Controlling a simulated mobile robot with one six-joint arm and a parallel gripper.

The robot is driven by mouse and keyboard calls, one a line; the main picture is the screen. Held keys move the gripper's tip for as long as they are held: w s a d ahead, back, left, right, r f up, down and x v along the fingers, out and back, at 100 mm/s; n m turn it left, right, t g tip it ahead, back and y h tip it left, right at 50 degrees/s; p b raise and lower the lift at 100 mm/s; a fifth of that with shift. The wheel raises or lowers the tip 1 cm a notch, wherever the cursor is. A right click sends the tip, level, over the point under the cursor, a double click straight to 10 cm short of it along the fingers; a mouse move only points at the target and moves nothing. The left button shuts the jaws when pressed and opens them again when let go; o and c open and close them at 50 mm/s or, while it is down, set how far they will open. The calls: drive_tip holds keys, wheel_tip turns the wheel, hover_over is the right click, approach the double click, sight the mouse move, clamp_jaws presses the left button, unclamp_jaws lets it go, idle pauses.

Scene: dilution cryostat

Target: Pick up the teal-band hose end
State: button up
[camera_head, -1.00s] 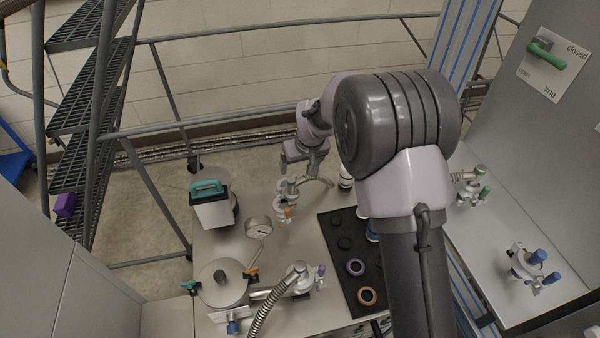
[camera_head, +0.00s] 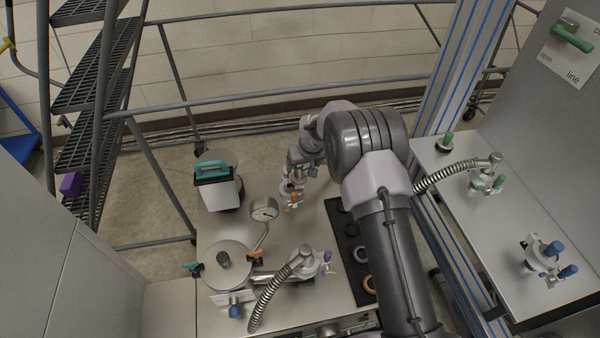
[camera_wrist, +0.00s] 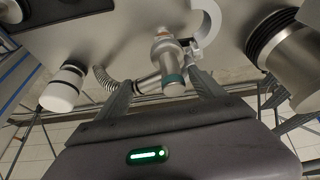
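In the head view my gripper (camera_head: 295,160) is low over the back of the bench, above an orange-handled fitting (camera_head: 293,200). The hose end is hidden there behind my arm.
A teal-handled box (camera_head: 216,188) and a gauge (camera_head: 264,210) stand to the left on the bench. A round-lidded vessel (camera_head: 226,268) is at the front left. A dark mat (camera_head: 338,215) with rings lies beneath my arm. A white cylinder (camera_wrist: 60,90) is left in the wrist view.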

sight(304, 165)
drive_tip(key=c, duration=1.4)
drive_tip(key=shift+c, duration=0.5)
drive_tip(key=shift+w+r, duration=0.1)
drive_tip(key=shift+r, duration=0.15)
wheel_tip(304, 165, up, 4)
drive_tip(key=shift+f+p, duration=0.25)
drive_tip(key=shift+p, duration=0.3)
drive_tip(key=s+d+b, duration=0.1)
drive_tip(key=s+d, duration=0.1)
drive_tip(key=s, duration=0.5)
drive_tip(key=s+d+r+b, duration=0.1)
drive_tip(key=s+d, duration=0.1)
drive_tip(key=s, duration=0.6)
drive_tip(key=shift+s+d, duration=0.2)
drive_tip(key=shift+d, duration=0.2)
